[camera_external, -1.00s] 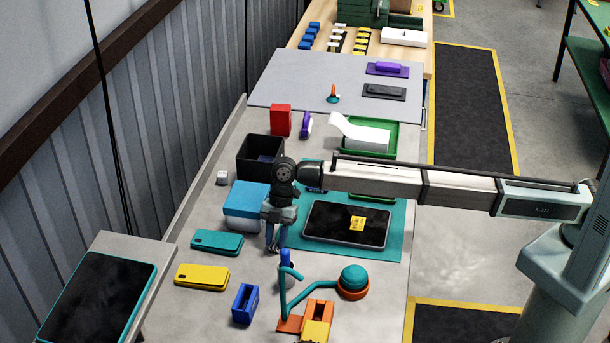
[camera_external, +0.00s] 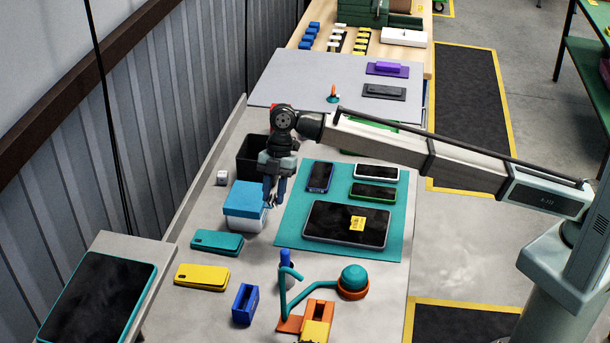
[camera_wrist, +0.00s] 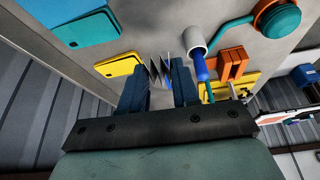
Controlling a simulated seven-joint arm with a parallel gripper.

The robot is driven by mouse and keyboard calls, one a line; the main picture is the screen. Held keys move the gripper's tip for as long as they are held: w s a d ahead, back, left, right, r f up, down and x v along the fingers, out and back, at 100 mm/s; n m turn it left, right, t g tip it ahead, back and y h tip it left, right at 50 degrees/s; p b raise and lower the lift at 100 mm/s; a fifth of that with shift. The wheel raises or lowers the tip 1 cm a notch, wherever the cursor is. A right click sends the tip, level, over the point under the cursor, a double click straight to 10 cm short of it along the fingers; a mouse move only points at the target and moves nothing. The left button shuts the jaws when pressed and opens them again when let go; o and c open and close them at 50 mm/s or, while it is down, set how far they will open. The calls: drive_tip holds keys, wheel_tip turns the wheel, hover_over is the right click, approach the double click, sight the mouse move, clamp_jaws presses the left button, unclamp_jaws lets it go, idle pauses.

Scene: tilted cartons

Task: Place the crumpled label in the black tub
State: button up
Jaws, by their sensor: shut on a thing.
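In the wrist view, my gripper (camera_wrist: 163,78) is shut on a small crumpled grey-blue piece, the crumpled label (camera_wrist: 160,70), which sticks out between the fingertips. The label is too small to make out in the external view. The black tub is open at the top; my wrist hides its right part. The tub does not show in the wrist view.
A teal mat (camera_external: 295,224) with several phones and a tablet (camera_external: 346,224) lies to the right. My arm crosses above the green tray (camera_external: 352,134).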

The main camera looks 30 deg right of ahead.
drive_tip(key=shift+w+r, duration=0.1)
drive_tip(key=shift+r, duration=0.35)
drive_tip(key=w+d+f+m, duration=0.15)
drive_tip(key=w+d, duration=0.35)
drive_tip(key=w, duration=0.5)
drive_tip(key=w+d+f+m+y, duration=0.1)
drive_tip(key=w+d+f, duration=0.3)
drive_tip(key=w, duration=0.6)
drive_tip(key=w+d+f+m, duration=0.1)
drive_tip(key=w+d+f, duration=0.1)
drive_tip(key=w+d, duration=0.6)
drive_tip(key=shift+w+a+f+n+g+h, duration=0.15)
drive_tip(key=shift+w+a+f+n, duration=0.5)
drive_tip(key=shift+f, duration=1)
drive_tip(key=shift+w+a+f+n+g+h, duration=0.1)
drive_tip(key=shift+w+a+f+n+g, duration=0.25)
drive_tip(key=shift+a+f+n, duration=0.9)
drive_tip(key=shift+w+a+f+n+g+h, duration=0.15)
drive_tip(key=shift+w+f+n, duration=0.35)
drive_tip(key=shift+f, duration=1.6)
drive_tip(key=shift+w, duration=0.15)
drive_tip(key=shift+f, duration=0.3)
